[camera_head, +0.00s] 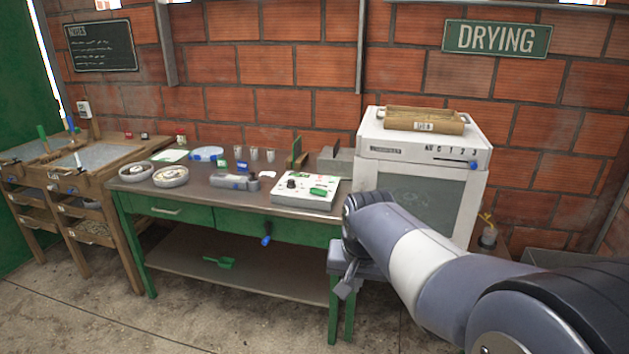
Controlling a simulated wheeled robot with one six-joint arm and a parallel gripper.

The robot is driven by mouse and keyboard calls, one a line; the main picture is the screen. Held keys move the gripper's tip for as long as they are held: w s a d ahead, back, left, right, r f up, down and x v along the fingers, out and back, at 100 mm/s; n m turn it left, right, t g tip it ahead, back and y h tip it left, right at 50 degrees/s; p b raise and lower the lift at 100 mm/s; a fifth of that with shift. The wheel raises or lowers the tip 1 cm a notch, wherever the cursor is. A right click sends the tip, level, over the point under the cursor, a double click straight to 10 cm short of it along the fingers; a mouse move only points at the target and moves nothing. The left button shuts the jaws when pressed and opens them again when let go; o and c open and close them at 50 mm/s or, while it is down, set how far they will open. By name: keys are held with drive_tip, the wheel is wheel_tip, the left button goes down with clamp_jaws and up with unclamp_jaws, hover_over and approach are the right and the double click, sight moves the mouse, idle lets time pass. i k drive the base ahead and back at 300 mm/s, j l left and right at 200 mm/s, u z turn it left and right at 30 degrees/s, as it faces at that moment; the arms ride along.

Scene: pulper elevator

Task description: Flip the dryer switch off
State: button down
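The dryer (381,145) is a white box-shaped cabinet with a dark glass front, below the green DRYING sign (497,38). Its upper front panel carries printed marks and a dark slot with a small blue knob (473,165) at the right end. I cannot tell whether this knob is the dryer switch or how it is set. My gripper (346,287) hangs low at the front right corner of the green table, left of the dryer and below its panel. It touches nothing that I can make out. It is too small and turned too far to show whether its fingers are open.
A wooden tray (425,119) lies on the dryer. The green table (240,205) holds a white control box (307,190), dishes, cups and small tools. Wooden sieve stands (80,165) are at left. My arm covers the dryer's lower front. The floor before the table is clear.

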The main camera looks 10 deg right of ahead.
sight(321, 193)
drive_tip(key=i, duration=0.7)
drive_tip(key=i+j+z, duration=0.1)
drive_tip(key=i, duration=0.6)
drive_tip(key=i+j, duration=0.1)
drive_tip(key=i, duration=0.65)
drive_tip(key=z, duration=0.05)
